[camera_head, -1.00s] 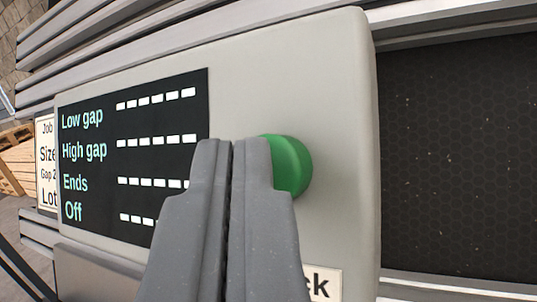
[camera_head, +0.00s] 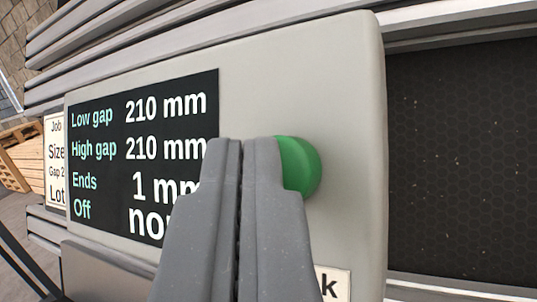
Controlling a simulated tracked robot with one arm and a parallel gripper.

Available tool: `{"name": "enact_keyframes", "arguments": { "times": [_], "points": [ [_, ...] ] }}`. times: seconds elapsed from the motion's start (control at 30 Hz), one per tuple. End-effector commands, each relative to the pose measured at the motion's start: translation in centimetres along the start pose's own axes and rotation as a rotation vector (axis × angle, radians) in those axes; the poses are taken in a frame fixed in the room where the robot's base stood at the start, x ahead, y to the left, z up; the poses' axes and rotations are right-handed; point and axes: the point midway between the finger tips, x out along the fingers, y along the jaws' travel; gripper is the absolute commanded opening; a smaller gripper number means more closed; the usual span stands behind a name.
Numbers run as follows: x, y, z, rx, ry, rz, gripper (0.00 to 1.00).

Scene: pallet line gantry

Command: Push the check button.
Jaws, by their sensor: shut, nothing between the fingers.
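The green check button (camera_head: 302,166) sits on the grey panel (camera_head: 300,70), partly hidden behind my gripper. My gripper (camera_head: 243,142) is shut and empty. Its fingertips overlap the button's left side in the picture; I cannot tell whether they touch it. The black display (camera_head: 105,135) on the panel's left reads Low gap 210 mm, High gap 210 mm, Ends 1 mm, and an Off line starting "no", the rest hidden by my fingers. A white label (camera_head: 333,284) below the button shows only a "k".
A white job card (camera_head: 55,160) and a wooden pallet (camera_head: 22,160) are at the far left. Metal rails (camera_head: 140,35) run behind the panel. A dark textured surface (camera_head: 460,160) lies to the right.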

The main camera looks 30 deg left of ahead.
Motion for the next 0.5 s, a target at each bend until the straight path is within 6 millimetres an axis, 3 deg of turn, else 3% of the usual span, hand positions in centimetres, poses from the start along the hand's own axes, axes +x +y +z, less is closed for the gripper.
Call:
{"name": "enact_keyframes", "arguments": {
  "times": [0.5],
  "points": [
    [-0.81,-0.61,-0.66,0.000,0.001,0.000,0.00]
  ]
}}
